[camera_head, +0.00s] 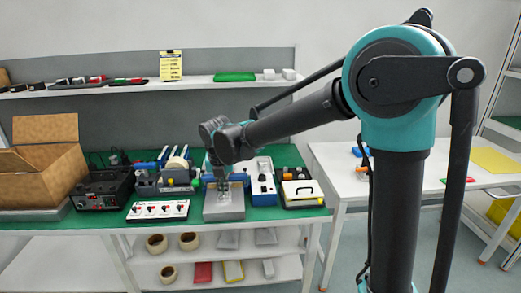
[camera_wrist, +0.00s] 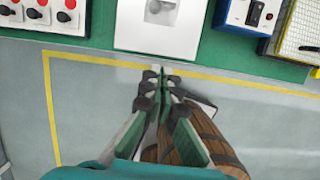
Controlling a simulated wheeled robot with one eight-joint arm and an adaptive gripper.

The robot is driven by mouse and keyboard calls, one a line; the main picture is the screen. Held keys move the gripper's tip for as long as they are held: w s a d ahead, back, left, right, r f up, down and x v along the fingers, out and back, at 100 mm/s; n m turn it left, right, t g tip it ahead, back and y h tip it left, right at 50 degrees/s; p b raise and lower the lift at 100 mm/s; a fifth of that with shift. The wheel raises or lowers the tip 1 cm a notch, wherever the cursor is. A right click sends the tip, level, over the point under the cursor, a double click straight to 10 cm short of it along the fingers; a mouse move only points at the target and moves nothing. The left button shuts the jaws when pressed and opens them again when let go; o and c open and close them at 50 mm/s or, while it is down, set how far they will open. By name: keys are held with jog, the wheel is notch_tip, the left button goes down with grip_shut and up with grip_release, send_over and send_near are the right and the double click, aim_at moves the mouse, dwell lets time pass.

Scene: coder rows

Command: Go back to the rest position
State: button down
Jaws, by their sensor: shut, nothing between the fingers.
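My gripper (camera_head: 222,184) hangs at the end of my outstretched arm, in front of the green-topped workbench. In the wrist view my gripper (camera_wrist: 160,76) has its fingers closed together with nothing between them. It is over the floor, just off the front edge of the bench. In the head view it overlaps a grey box-like device (camera_head: 224,208) on the bench, so part of that device is hidden. The device's pale surface (camera_wrist: 160,35) also shows beyond the fingertips in the wrist view.
The green bench (camera_head: 95,220) carries a panel with red switches (camera_head: 158,210), a black unit (camera_head: 102,190), a cardboard box (camera_head: 48,155) and a blue-white device (camera_head: 262,182). A wooden barrel-like object (camera_wrist: 208,140) is below my gripper. A white table (camera_head: 335,165) stands right.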

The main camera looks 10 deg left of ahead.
jog(key=d+f+m, duration=0.3)
jog(key=d+m, duration=1.6)
jog(key=d, duration=0.7)
jog(key=s+d+f+m, duration=0.3)
jog(key=s+d+m, duration=0.3)
jog(key=d+m, duration=0.2)
jog(key=s+d+f+m+t, duration=0.1)
jog(key=s+d+f+m, duration=0.2)
jog(key=s+d+m, duration=0.3)
jog(key=d+m, duration=0.1)
jog(key=m, duration=0.4)
jog(key=shift+s+d+f+h, duration=0.2)
jog(key=shift+d+f+h, duration=0.1)
jog(key=shift+d+f, duration=0.05)
